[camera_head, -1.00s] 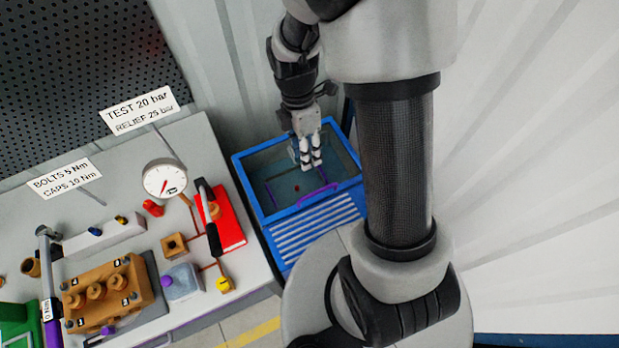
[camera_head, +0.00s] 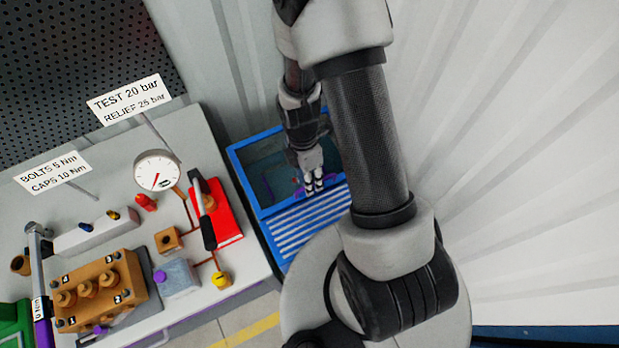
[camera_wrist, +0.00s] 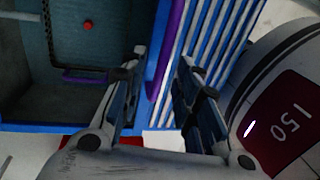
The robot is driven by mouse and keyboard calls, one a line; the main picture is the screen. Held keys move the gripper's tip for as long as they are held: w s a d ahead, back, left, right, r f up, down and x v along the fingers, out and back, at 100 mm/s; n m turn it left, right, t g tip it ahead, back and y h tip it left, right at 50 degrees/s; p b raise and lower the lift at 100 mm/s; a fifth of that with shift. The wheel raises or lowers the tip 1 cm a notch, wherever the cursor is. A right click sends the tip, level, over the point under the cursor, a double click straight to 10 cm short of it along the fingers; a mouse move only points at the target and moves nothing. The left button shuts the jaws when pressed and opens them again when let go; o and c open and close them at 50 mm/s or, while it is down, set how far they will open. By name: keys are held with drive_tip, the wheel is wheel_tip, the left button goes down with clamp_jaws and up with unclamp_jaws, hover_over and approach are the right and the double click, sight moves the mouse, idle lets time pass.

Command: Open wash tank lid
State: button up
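The blue wash tank (camera_head: 240,168) stands beside the bench in the head view, with a teal-grey interior showing through its top. I cannot tell whether a clear lid covers it. A purple handle bar (camera_wrist: 172,36) runs along the tank's blue edge in the wrist view; in the head view it is mostly hidden behind my gripper (camera_head: 314,190). In the wrist view my gripper (camera_wrist: 163,60) is open, with its two fingers apart on either side of the purple bar. I see no clear contact with the bar.
Slatted blue panel (camera_head: 300,230) adjoins the handle side of the tank. The bench at left holds a pressure gauge (camera_head: 157,170), a red hand-pump base (camera_head: 226,222) and a brass-coloured pump block (camera_head: 101,290). A corrugated white wall stands close at right.

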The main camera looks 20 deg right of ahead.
clamp_jaws()
idle(0.3)
idle(0.5)
